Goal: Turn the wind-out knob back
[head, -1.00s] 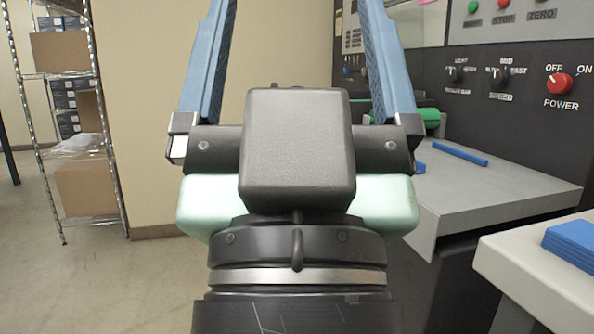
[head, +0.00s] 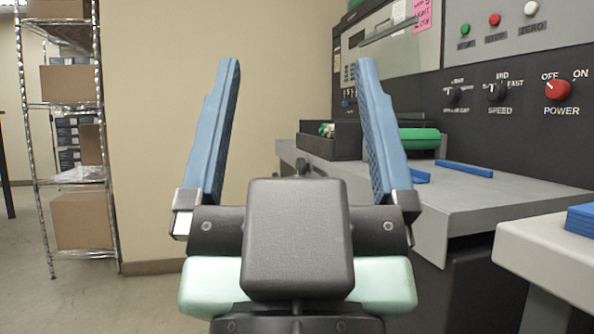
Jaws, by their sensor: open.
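My gripper (head: 297,68) is in the middle of the head view, its two blue fingers wide apart and pointing up in the picture, with nothing between them. To its right stands the laminator's dark control panel (head: 470,125). The panel carries a black knob (head: 452,95) with a label too blurred to read, a black speed knob (head: 495,91) and a red power knob (head: 558,90). No knob can be read as the wind-out knob. My gripper touches none of them.
A grey machine table (head: 480,200) with blue strips (head: 464,168) and a green roller (head: 418,137) lies at right. A dark tray (head: 330,146) sits behind my right finger. A pale table (head: 550,250) is at front right, wire shelving (head: 75,105) at left.

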